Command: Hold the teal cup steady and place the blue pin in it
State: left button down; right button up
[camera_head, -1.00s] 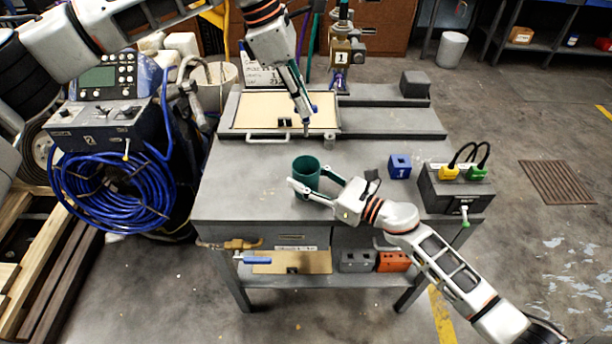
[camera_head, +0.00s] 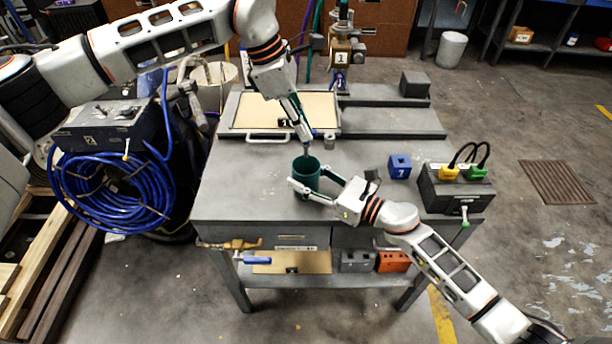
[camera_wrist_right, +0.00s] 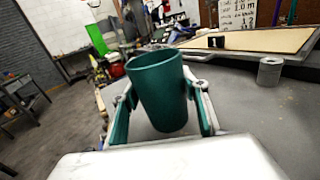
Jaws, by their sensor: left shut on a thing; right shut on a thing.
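The teal cup (camera_head: 306,174) stands upright on the grey workbench (camera_head: 240,190). My right gripper (camera_head: 312,191) is shut around it, with one finger on each side. The right wrist view also shows the cup (camera_wrist_right: 160,92) between the two fingers, its inside mostly out of sight. My left gripper (camera_head: 303,138) points down just above and behind the cup's rim, shut on a thin object taken to be the blue pin. The pin is mostly hidden by the fingers and too small to make out clearly. Its lower end appears close to the cup's mouth.
A small grey cylinder (camera_head: 329,141) stands behind the cup. A blue block (camera_head: 399,167) and a dark box with yellow and green plugs (camera_head: 455,188) are to the right. A framed beige panel (camera_head: 262,111) lies behind. The bench left of the cup is clear.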

aim_at(303, 144)
pick_arm(q)
jog(key=shift+f, duration=2.55)
jog(key=c, duration=2)
grip_release()
jog(key=shift+r, duration=0.1)
jog(key=v, duration=1.2)
